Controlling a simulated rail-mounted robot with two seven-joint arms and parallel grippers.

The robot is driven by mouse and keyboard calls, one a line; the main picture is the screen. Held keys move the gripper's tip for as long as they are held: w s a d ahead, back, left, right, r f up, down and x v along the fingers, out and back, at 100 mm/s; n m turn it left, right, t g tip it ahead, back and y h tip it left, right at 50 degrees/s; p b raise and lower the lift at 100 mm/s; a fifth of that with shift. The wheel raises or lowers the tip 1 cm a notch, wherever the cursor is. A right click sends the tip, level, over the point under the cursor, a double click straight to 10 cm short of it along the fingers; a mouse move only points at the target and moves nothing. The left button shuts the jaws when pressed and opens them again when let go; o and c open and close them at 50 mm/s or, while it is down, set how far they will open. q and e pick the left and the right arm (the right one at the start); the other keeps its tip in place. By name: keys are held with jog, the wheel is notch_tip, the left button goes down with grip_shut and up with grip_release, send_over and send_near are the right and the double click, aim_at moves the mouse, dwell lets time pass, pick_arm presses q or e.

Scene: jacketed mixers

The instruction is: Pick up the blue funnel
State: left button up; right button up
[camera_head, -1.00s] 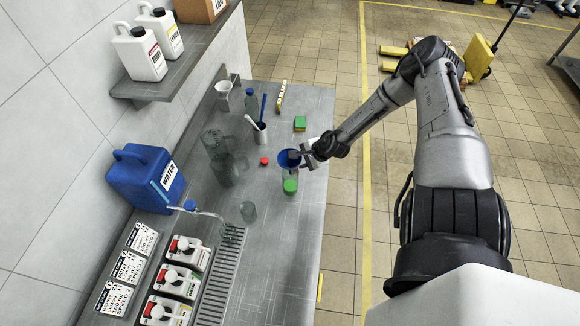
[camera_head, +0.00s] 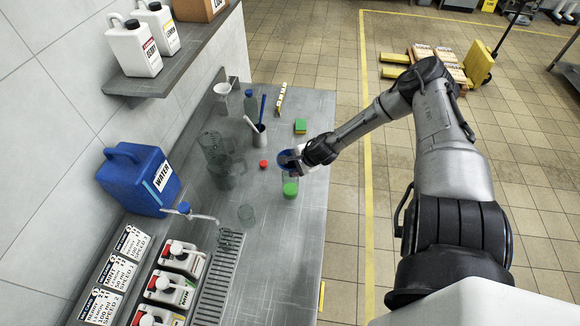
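The blue funnel (camera_head: 283,157) is on the bench near its right edge, partly hidden by my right gripper. My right gripper (camera_head: 292,160) comes in from the right, with its fingers over the funnel's right side. The view is too small to tell whether the fingers are open or closed on the funnel. My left gripper is not in view.
A green-lidded jar (camera_head: 290,190) stands just in front of the funnel. Glass jugs (camera_head: 217,150) and a blue water canister (camera_head: 140,180) stand further left.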

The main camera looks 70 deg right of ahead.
jog(key=shift+c, duration=0.4)
grip_shut()
jog(key=shift+r, duration=0.1)
